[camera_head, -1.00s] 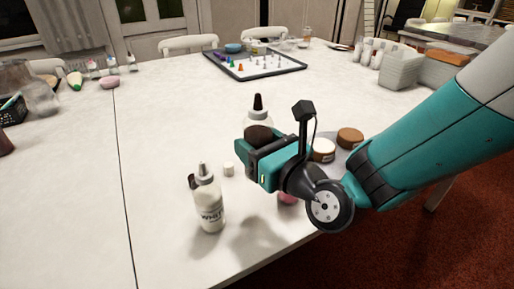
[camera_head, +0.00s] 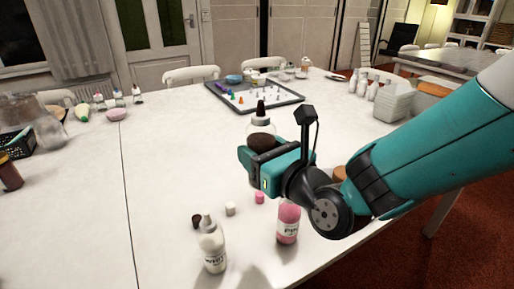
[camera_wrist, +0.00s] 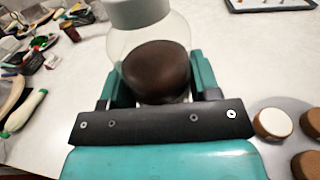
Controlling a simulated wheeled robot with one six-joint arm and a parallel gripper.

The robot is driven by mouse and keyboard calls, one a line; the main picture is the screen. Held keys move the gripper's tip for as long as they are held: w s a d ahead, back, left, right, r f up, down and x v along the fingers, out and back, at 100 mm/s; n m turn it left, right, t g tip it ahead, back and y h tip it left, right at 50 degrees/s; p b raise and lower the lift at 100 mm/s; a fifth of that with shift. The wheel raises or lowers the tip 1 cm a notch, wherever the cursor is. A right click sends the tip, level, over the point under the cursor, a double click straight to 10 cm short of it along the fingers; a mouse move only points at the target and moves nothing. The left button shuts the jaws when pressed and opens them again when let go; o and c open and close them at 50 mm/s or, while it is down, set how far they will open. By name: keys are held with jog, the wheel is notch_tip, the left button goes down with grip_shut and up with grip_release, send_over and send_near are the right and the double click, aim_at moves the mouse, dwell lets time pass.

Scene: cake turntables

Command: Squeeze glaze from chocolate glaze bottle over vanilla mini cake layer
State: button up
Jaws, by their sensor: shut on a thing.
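My gripper (camera_head: 258,158) is shut on the chocolate glaze bottle (camera_head: 262,140), a clear bottle with brown glaze inside and a dark nozzle pointing up. The bottle looks about upright above the table; the wrist view shows it between the fingers (camera_wrist: 155,85), its top cut off. The vanilla mini cake layer seems to be the white-topped cake (camera_wrist: 272,124) right of my gripper in the wrist view. It stands on a grey round plate (camera_wrist: 274,151), apart from the bottle. In the head view my arm hides this cake.
Two brown cakes (camera_wrist: 307,164) share the plate. A white glaze bottle (camera_head: 213,250) and a pink bottle (camera_head: 288,224) stand near the front edge. The table's left middle is clear.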

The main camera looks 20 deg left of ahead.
jog(key=w+d+f+n+g+h+p, duration=0.1)
jog(key=w+d+n+h+p, duration=0.2)
jog(key=w+p, duration=0.45)
jog(key=w+d+f+n+g+h+p, duration=0.1)
jog(key=w+d+f+n+h+p, duration=0.15)
jog(key=w+p, duration=0.45)
jog(key=w+d+f+n+t+h+p, duration=0.1)
jog(key=w+d+n+t+h+p, duration=0.25)
jog(key=d+n+p, duration=0.55)
jog(key=w+d+f+n+t+h+p, duration=0.2)
jog(key=w+d+n+t+h+p, duration=0.15)
jog(key=d+n+p, duration=0.5)
jog(key=shift+n, duration=0.3)
jog(key=f+b, duration=0.1)
jog(key=d+f+b, duration=0.1)
jog(key=f+b, duration=0.2)
jog(key=f, duration=0.1)
jog(key=shift+w+d+f, duration=0.1)
jog(key=shift+w+d, duration=0.05)
jog(key=shift+w, duration=0.15)
jog(key=shift+o, duration=0.5)
jog(key=shift+s, duration=0.1)
